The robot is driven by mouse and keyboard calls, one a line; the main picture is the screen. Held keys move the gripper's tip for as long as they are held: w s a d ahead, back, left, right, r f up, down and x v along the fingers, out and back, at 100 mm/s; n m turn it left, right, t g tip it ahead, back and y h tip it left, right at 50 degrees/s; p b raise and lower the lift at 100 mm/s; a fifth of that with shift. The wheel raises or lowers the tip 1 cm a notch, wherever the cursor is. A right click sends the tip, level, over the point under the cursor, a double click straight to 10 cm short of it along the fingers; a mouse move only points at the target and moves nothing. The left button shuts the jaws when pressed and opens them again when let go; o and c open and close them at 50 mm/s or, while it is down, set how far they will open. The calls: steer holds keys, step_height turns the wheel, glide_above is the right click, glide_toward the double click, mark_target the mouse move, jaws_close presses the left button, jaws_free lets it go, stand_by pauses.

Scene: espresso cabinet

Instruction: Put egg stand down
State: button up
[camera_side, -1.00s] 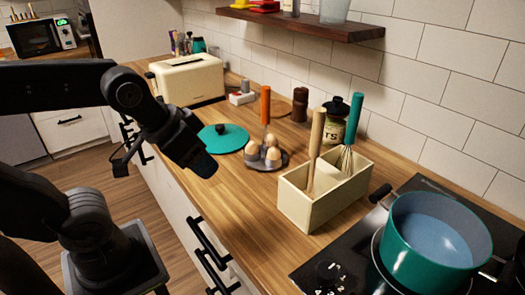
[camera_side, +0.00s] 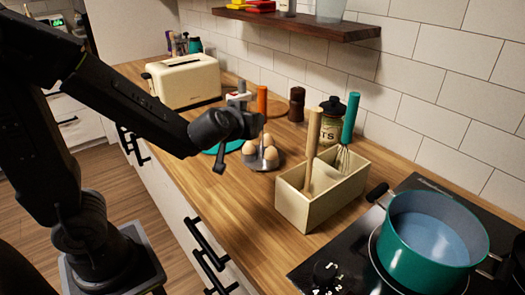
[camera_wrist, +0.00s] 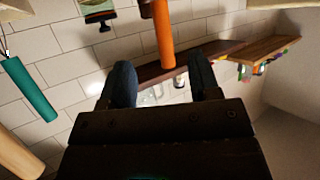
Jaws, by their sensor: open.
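The egg stand (camera_side: 277,164) stands upright on the wooden counter with several brown eggs in it. Its orange handle (camera_side: 262,99) rises above the eggs. In the wrist view the handle (camera_wrist: 164,38) shows ahead of the gap between my fingers. My gripper (camera_side: 255,124) is open, at the left side of the stand in the side view, and hides part of it. In the wrist view both fingers of my gripper (camera_wrist: 161,80) are spread apart. I cannot tell whether a finger touches the handle.
The wooden utensil box (camera_side: 306,207) stands to the right, with the whisk's teal handle (camera_side: 351,117) sticking up. A teal lid (camera_side: 212,149) lies left of the stand, partly hidden by my arm. The toaster (camera_side: 185,82) is farther back. A teal pot (camera_side: 425,245) sits on the hob.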

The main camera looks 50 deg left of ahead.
steer(key=x, duration=1.3)
steer(key=shift+c, duration=0.2)
jaws_close()
steer(key=shift+r, duration=0.15)
